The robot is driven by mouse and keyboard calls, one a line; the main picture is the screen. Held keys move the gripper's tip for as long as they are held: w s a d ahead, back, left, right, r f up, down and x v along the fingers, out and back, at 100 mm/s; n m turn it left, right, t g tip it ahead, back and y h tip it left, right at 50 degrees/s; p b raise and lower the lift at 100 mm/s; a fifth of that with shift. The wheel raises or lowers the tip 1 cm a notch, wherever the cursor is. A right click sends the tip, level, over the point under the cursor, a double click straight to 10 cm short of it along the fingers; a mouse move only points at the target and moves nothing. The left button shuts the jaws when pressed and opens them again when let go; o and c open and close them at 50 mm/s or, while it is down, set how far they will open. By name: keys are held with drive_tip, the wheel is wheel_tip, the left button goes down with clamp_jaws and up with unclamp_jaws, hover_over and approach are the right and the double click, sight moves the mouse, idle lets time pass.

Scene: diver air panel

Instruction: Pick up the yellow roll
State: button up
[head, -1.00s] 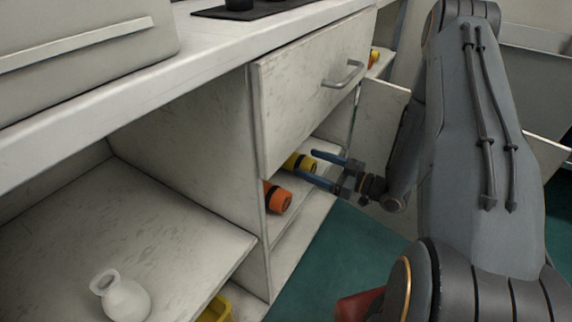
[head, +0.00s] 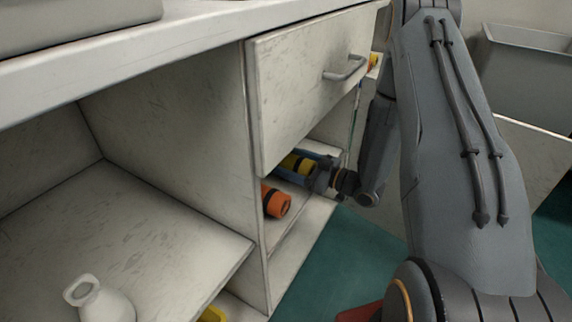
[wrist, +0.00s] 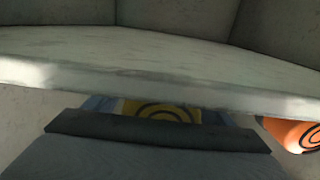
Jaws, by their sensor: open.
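The yellow roll (head: 297,163) lies on the shelf under the drawer, with a dark band around it. In the wrist view the end of the yellow roll (wrist: 162,110) shows a dark spiral, partly hidden by my gripper body and a pale edge above. My gripper (head: 300,165) is open, its blue fingers reaching into the compartment on either side of the yellow roll. In the wrist view the fingers (wrist: 160,108) show at the left and right of the roll's end. I cannot tell whether they touch it.
An orange roll (head: 276,201) lies just left of the yellow one, also in the wrist view (wrist: 293,133). The drawer (head: 300,95) with its handle (head: 345,69) hangs close above my gripper. A white vase (head: 100,300) stands on the left shelf. Green floor lies in front.

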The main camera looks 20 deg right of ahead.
drive_tip(key=c, duration=1.4)
drive_tip(key=shift+o, duration=0.2)
